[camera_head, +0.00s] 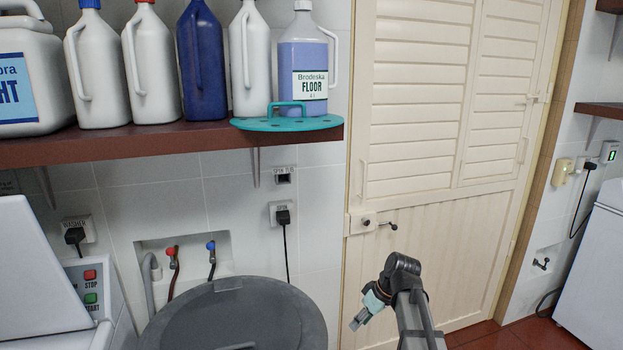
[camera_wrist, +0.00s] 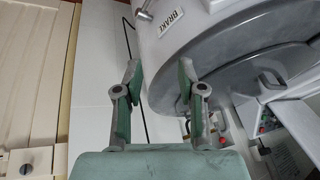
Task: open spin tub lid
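The spin tub lid (camera_head: 245,312) is a round dark grey disc lying flat, cut off by the bottom edge of the head view. In the wrist view the lid (camera_wrist: 245,62) fills the upper right, with a bar-like handle (camera_wrist: 265,80) on it. My gripper (camera_head: 357,318) is right of the lid in the head view, apart from it and pointing down and left. In the wrist view my gripper (camera_wrist: 158,80) has its two fingers spread with nothing between them. The right finger overlaps the lid's rim in the picture; I cannot tell whether they touch.
A shelf (camera_head: 170,142) above holds several bottles and a teal perforated disc (camera_head: 285,124). Taps (camera_head: 211,247) and a black cord (camera_head: 286,250) are on the wall behind the lid. A white machine (camera_head: 35,265) stands left. A louvred door (camera_head: 430,180) stands behind my arm.

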